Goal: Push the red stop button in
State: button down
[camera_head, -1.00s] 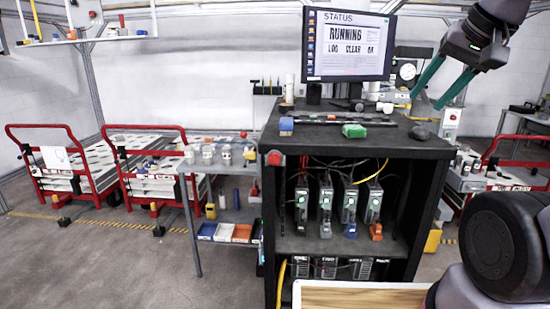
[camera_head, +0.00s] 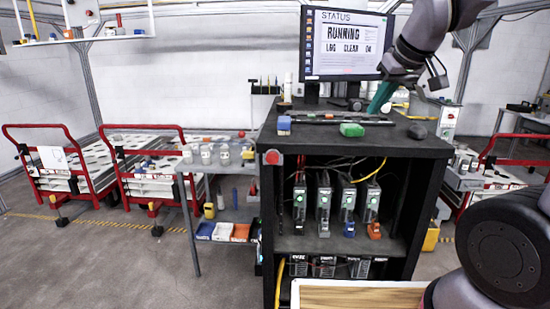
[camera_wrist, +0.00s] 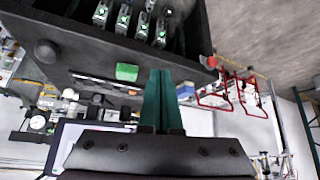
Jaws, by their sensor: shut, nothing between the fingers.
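The red stop button (camera_head: 273,157) is a round knob on the front left corner of the dark cabinet (camera_head: 345,147), just below its top edge. It also shows as a red shape in the wrist view (camera_wrist: 208,62), to the right of my fingers. My gripper (camera_head: 376,108) has teal fingers, and they are over the cabinet top in front of the monitor, well to the right of the button. In the wrist view my gripper (camera_wrist: 160,74) has its fingers side by side, shut and empty. The fingers are apart from the button.
The status monitor (camera_head: 345,45) stands at the back of the cabinet top. Several modules with green lights stand on the shelf below. Open floor lies at the left.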

aim_at(275, 157)
jog(key=w+a+f+n+y, duration=0.1)
jog(key=a+f+n, duration=0.4)
jog(key=a, duration=0.5)
jog(key=w+a+f+n+y, duration=0.1)
jog(key=a+f+n, duration=0.4)
jog(key=a+n, duration=0.2)
jog(key=a, duration=0.2)
jog(key=shift+a+n+g, duration=0.4)
jog(key=x, duration=0.3)
jog(key=w+x, duration=0.1)
jog(key=x, duration=0.6)
jog(key=shift+w, duration=1.45)
